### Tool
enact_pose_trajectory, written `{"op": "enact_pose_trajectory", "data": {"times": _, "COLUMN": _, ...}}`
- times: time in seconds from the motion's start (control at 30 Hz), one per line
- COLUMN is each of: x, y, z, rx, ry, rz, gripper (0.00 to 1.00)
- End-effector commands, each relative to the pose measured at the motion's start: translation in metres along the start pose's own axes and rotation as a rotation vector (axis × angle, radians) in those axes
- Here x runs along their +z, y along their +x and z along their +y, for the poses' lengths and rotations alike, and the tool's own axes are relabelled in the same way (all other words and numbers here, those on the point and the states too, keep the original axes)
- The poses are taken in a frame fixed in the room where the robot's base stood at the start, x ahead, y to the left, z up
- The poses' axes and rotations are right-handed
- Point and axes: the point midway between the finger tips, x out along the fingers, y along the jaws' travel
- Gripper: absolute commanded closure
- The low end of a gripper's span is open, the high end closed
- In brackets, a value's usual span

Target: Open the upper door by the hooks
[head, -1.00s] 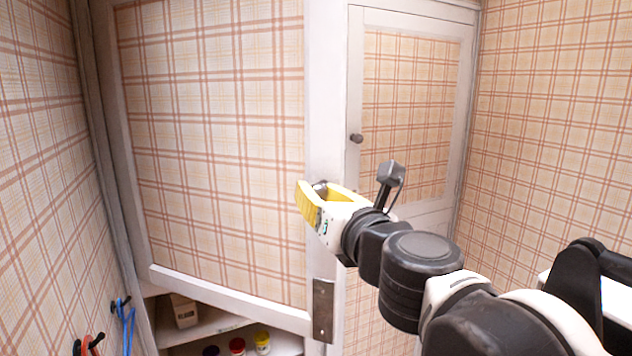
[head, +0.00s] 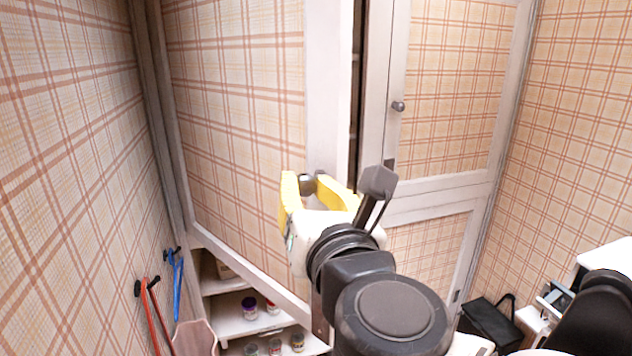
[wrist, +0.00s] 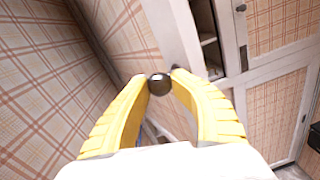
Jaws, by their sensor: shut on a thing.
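The upper door (head: 240,100), a white frame with a plaid panel, fills the left-middle of the head view, on the side of the wall hooks (head: 138,288). It is slightly ajar: a narrow dark gap with shelf edges shows along its right edge. My yellow-fingered gripper (head: 307,182) is shut on the door's dark round knob (wrist: 160,84), which sits between the fingertips in the wrist view. The gripper partly hides the knob in the head view. The wrist view also shows the opening and shelves just right of the door edge.
Open shelves (head: 245,322) with several small jars lie below the door. Red and blue items hang from the hooks on the left wall. A second, closed door (head: 455,90) with its own knob (head: 398,106) stands right. A black bag (head: 490,322) lies at lower right.

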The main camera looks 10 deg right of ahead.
Motion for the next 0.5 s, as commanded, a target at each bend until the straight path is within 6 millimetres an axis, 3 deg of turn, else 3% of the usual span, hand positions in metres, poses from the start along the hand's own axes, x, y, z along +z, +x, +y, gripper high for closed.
{"op": "enact_pose_trajectory", "data": {"times": 0.27, "x": -0.0012, "y": 0.0001, "z": 0.0014, "rx": 0.005, "ry": 0.002, "rz": 0.002, "gripper": 1.00}}
{"op": "enact_pose_trajectory", "data": {"times": 0.3, "x": -0.0011, "y": 0.0001, "z": 0.0014, "rx": 0.005, "ry": 0.002, "rz": 0.002, "gripper": 0.71}}
{"op": "enact_pose_trajectory", "data": {"times": 0.37, "x": -0.0010, "y": 0.0001, "z": 0.0013, "rx": 0.005, "ry": 0.002, "rz": 0.002, "gripper": 0.52}}
{"op": "enact_pose_trajectory", "data": {"times": 0.5, "x": -0.0007, "y": 0.0002, "z": 0.0011, "rx": 0.004, "ry": 0.002, "rz": 0.002, "gripper": 0.49}}
